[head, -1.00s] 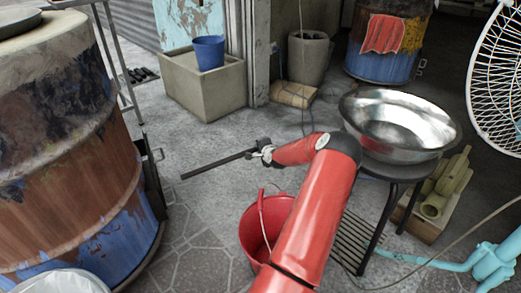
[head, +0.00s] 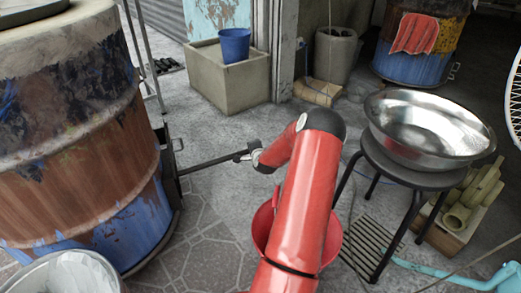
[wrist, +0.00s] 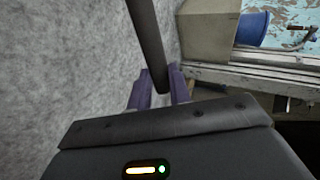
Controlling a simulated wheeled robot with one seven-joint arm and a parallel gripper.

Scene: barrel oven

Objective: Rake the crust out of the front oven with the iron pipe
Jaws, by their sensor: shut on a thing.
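My gripper (head: 250,154) is shut on the iron pipe (head: 208,164), a dark straight rod that points left toward the front oven. In the wrist view the pipe (wrist: 148,40) runs up from between my two fingers (wrist: 160,90). The front oven (head: 85,150) is a rusty, blue-patched barrel at the left. The pipe's far end is beside the barrel's right edge, near a dark metal part there; I cannot tell whether it touches or enters. The oven's opening and the crust are not visible.
A red bucket (head: 265,228) stands partly behind my arm. A metal basin (head: 425,128) sits on a dark stool (head: 385,165) at the right. A bin with a clear bag (head: 60,275) is at lower left. A concrete planter (head: 228,85) stands behind. Bare floor lies between oven and bucket.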

